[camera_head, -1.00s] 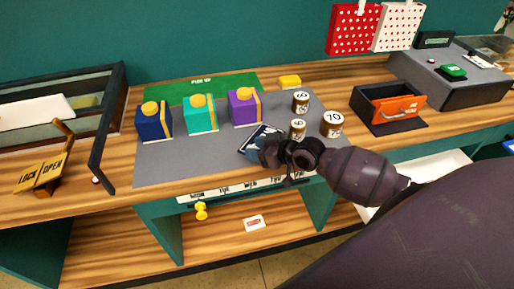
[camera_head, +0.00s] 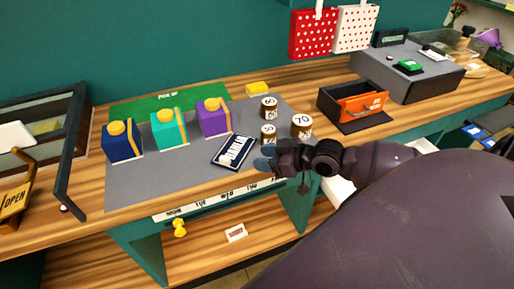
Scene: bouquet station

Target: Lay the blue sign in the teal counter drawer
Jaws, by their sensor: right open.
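The blue sign (camera_head: 233,151), a dark blue card with white lettering, lies flat and tilted on the grey counter mat (camera_head: 160,185). My right gripper (camera_head: 264,161) is just right of the sign, open and apparently empty; its small fingers are hard to make out. The teal counter front (camera_head: 135,243) carries a white lettered strip (camera_head: 222,199) below the mat's front edge. A yellow knob (camera_head: 180,228) shows below this strip. I cannot tell how far the teal drawer is open. My left gripper is out of view.
Blue (camera_head: 122,143), teal (camera_head: 170,130) and purple (camera_head: 214,118) boxes stand behind the sign. Numbered jars (camera_head: 301,125) stand close behind my right gripper. An orange-fronted drawer (camera_head: 362,107) is open at right. The mat's front left is clear.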

